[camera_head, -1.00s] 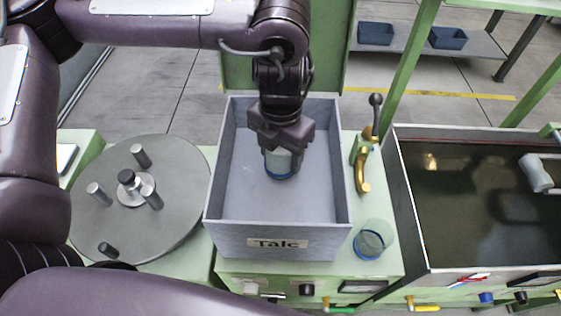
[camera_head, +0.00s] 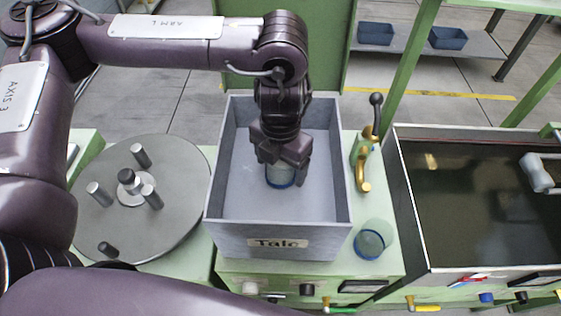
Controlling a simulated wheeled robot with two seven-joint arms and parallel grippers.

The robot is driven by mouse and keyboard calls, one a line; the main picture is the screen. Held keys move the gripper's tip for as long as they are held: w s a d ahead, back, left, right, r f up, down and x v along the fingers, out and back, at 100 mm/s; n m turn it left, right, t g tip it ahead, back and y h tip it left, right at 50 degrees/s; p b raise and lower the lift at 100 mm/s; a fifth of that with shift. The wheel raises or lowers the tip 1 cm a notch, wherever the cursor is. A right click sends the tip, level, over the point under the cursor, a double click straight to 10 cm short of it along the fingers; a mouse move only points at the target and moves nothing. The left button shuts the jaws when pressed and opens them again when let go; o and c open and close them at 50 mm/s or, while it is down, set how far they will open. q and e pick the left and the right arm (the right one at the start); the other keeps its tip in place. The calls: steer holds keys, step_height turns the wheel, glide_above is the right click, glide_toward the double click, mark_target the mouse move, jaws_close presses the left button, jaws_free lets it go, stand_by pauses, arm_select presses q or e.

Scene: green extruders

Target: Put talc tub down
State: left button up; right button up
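The talc tub (camera_head: 281,176) is a small clear cup with a blue band at its base. It is inside the grey box labelled "Talc" (camera_head: 230,235), near its middle. My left gripper (camera_head: 283,166) points down into the box, its fingers on either side of the tub and shut on it. The gripper hides the tub's top. Whether the tub's base touches the box floor, I cannot tell. My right gripper is not in view.
A similar clear cup with a blue base (camera_head: 370,240) stands right of the box on the green bench. A brass tap (camera_head: 363,170) rises behind it. A round turntable with pegs (camera_head: 180,205) is at left, a tank of dark liquid (camera_head: 480,215) at right.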

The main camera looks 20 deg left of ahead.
arm_select(q)
step_height(320, 180, up, 12)
steer(key=shift+r, duration=0.15)
stand_by(0.6)
